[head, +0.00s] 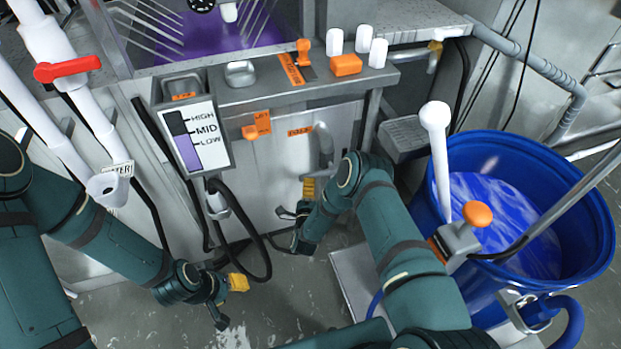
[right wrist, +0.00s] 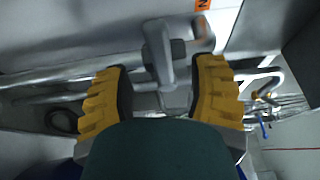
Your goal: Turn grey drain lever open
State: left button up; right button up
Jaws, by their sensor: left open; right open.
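The grey drain lever (head: 325,143) is on the front panel of the steel machine, below an orange label. In the right wrist view the grey lever (right wrist: 158,52) stands between and beyond the yellow fingertips. My right gripper (head: 298,200) is open, low in front of the panel and below the lever in the head view. In the right wrist view my right gripper (right wrist: 163,80) has its fingers spread on either side of the lever, with no clear contact. My left gripper (head: 228,298) is open and empty near the floor at left.
A blue barrel (head: 590,235) of blue liquid stands at right, with a white-handled tool and an orange-knobbed fitting. A level gauge (head: 195,138) hangs on the machine front. A red valve handle (head: 67,69) is on white pipes at left. A black hose loops below the gauge.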

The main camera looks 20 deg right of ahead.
aim_at(311, 176)
jog(key=shift+b+x, duration=0.5)
jog(key=shift+x, duration=2.25)
grip_shut()
